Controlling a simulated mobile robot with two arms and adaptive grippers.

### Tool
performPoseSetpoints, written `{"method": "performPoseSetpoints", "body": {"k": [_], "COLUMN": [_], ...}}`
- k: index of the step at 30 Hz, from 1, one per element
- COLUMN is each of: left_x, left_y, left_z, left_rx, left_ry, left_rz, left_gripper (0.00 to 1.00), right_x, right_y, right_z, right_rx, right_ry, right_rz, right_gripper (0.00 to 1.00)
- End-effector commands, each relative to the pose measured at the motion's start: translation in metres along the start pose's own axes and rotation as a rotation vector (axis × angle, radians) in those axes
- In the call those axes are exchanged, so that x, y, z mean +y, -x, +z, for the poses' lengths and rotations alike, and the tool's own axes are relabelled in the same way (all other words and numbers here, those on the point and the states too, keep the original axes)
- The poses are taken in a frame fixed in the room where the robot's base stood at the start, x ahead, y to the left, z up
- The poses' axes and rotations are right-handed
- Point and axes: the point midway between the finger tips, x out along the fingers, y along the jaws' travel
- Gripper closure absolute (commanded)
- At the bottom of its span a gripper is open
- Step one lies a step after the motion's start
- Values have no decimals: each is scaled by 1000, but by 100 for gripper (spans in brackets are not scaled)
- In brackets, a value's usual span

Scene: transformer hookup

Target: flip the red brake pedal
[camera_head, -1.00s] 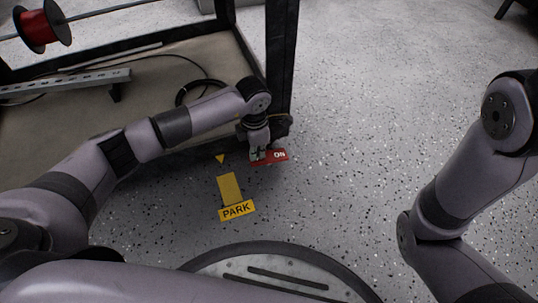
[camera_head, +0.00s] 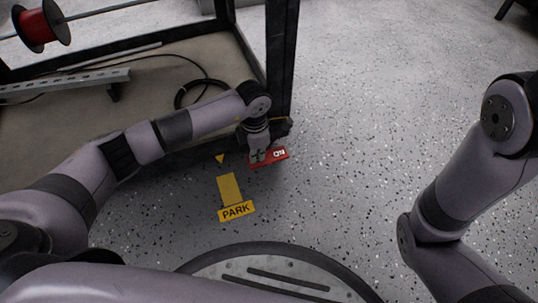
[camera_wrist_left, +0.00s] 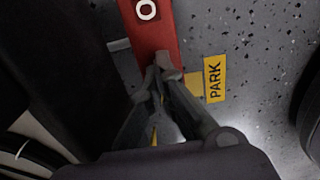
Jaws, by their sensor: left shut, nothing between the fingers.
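The red brake pedal (camera_head: 279,155) with white lettering is at the lower corner of the dark-framed cart, just above the floor. Its right end sits higher in the picture than its left end. My left gripper (camera_head: 258,158) is shut, pointing down at the pedal's left part and covering some of it. In the left wrist view the fingertips (camera_wrist_left: 164,72) are together against or just over the red pedal (camera_wrist_left: 150,40); nothing shows between them. Whether they touch it is hard to tell. My right gripper is out of view; only that arm shows at the right.
A yellow PARK label (camera_head: 237,211) with a yellow strip lies on the floor near the pedal. The cart's beige deck (camera_head: 150,75) carries a black cable (camera_head: 200,88) and a metal rail (camera_head: 65,85). Speckled floor to the right is clear.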

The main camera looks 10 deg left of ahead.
Motion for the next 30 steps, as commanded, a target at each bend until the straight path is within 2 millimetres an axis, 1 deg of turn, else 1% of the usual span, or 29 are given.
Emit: {"method": "performPoseSetpoints", "body": {"k": [4, 8, 25, 30], "left_x": [0, 0, 0, 0], "left_y": [0, 7, 53, 67], "left_z": [0, 0, 0, 0], "left_rx": [0, -1, 0, -1], "left_ry": [-1, 0, 0, 0], "left_rz": [-1, 0, 1, 1], "left_gripper": [100, 100, 100, 100], "right_x": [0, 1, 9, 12], "right_y": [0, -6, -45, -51], "right_z": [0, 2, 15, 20], "right_rx": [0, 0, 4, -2], "right_ry": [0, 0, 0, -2], "right_rz": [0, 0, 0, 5], "right_gripper": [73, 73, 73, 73]}}
